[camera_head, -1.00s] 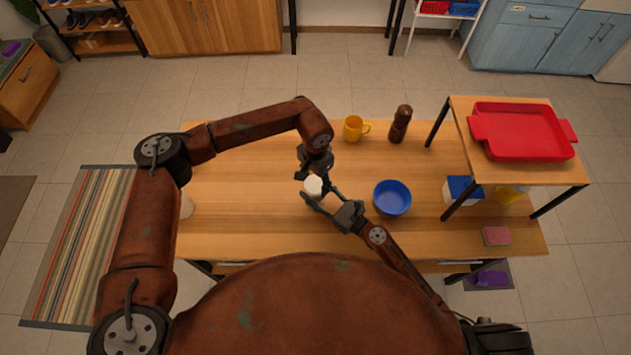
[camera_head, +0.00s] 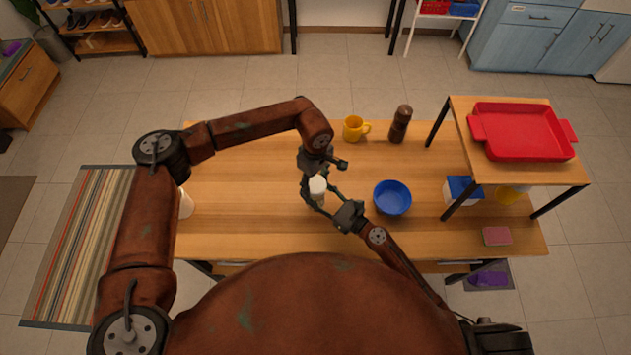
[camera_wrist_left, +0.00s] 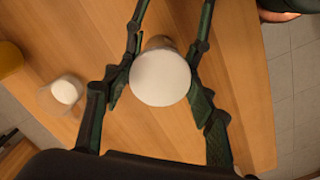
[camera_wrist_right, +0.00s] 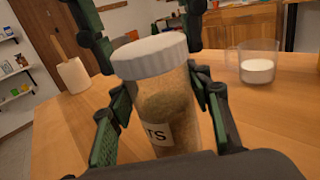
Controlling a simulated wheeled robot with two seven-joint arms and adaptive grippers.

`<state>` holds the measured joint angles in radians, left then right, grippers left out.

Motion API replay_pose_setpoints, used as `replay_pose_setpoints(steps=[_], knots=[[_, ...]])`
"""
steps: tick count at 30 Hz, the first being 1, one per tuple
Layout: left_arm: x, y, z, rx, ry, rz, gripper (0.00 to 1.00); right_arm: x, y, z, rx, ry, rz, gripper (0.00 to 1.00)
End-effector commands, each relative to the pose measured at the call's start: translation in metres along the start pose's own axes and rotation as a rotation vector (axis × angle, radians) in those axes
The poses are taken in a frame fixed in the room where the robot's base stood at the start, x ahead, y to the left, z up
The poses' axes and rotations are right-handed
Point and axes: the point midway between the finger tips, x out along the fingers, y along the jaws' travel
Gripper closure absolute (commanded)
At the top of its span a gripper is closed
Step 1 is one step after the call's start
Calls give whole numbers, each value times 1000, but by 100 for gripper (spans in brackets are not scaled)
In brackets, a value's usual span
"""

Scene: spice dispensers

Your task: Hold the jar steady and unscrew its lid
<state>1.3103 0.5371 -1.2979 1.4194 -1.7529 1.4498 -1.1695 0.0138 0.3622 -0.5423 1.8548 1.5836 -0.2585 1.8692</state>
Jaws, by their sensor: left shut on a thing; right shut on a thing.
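The jar (camera_wrist_right: 165,110) is clear, with brownish contents and a partly readable label, and stands upright in the right wrist view. Its white lid (camera_wrist_right: 150,55) sits on top; it shows as a white disc in the left wrist view (camera_wrist_left: 160,78) and in the head view (camera_head: 317,186). My right gripper (camera_wrist_right: 160,125) is shut on the jar body, one pad on each side. My left gripper (camera_wrist_left: 160,90) comes from above, shut on the lid with its fingers at either side. In the head view the wrist and fingers partly hide this contact.
A blue bowl (camera_head: 392,198) stands close to the right of my right gripper. A yellow mug (camera_head: 355,128) and a brown mill (camera_head: 400,124) stand at the back. A small shelf with a red tray (camera_head: 522,131) is at right. The table's left part is mostly clear.

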Motion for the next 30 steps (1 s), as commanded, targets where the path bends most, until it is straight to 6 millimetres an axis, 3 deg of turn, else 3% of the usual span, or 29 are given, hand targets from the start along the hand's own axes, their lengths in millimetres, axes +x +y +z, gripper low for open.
replay_pose_setpoints(steps=[30], knots=[[-1, 0, 1, -2045, 1, -1, 78, -1, 0, -4, 2, 6, 1, 100]])
